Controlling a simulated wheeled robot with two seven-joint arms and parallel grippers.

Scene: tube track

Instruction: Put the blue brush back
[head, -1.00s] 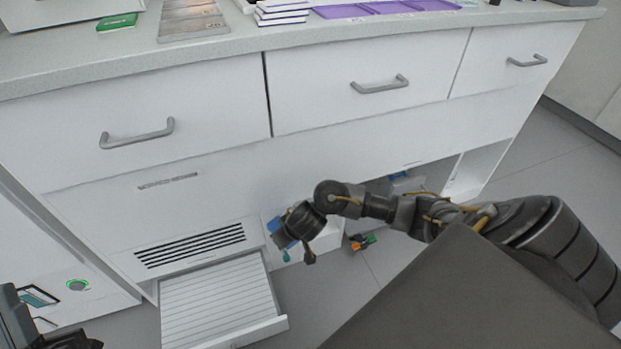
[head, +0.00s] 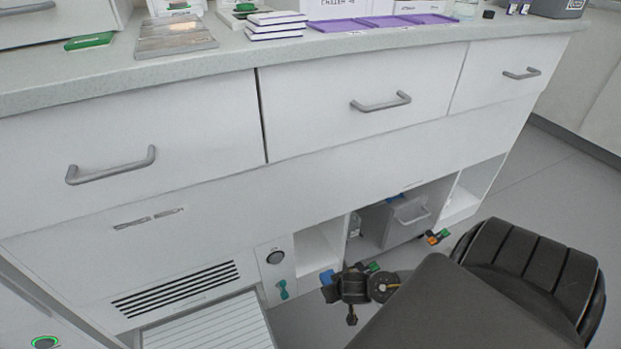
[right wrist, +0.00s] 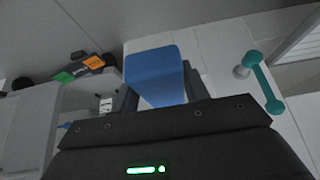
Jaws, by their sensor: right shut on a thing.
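The blue brush (right wrist: 158,72) shows in the right wrist view as a plain blue block between the two fingers of my right gripper (right wrist: 160,88), which is shut on it. In the head view the right gripper (head: 340,280) is low in front of the cabinet's open bays, with a small blue part of the brush (head: 327,277) showing at its left side. The rest of the brush is hidden by the gripper. My left gripper is not in view.
A teal handle (head: 282,289) is on the cabinet panel left of the gripper, also in the right wrist view (right wrist: 263,80). A slatted tray (head: 210,325) extends at lower left. A grey cart (head: 408,215) stands in a bay, an orange and green piece (head: 437,237) beside it.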

